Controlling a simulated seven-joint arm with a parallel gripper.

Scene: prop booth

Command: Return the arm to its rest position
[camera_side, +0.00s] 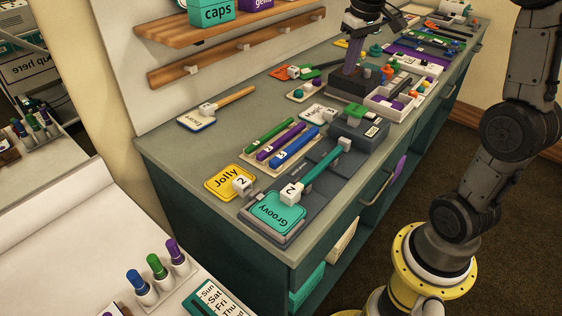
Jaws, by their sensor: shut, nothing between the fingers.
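My gripper (353,58) hangs from the top edge, pointing down over the far half of the green counter (226,120). It is shut and holds nothing that I can see. Its tips are close above or in front of a dark block (347,84); I cannot tell whether they touch it. My arm's yellow base stands at the lower right, and its dark links rise along the right edge. The middle of the arm is out of the picture.
A grey tray (262,193) bears a teal "Groovy" tag (278,214) and a teal marker (322,165). Coloured markers, a yellow "Jolly" tag (222,181) and a white organiser (388,110) crowd the counter. A wooden shelf (228,27) is on the wall behind.

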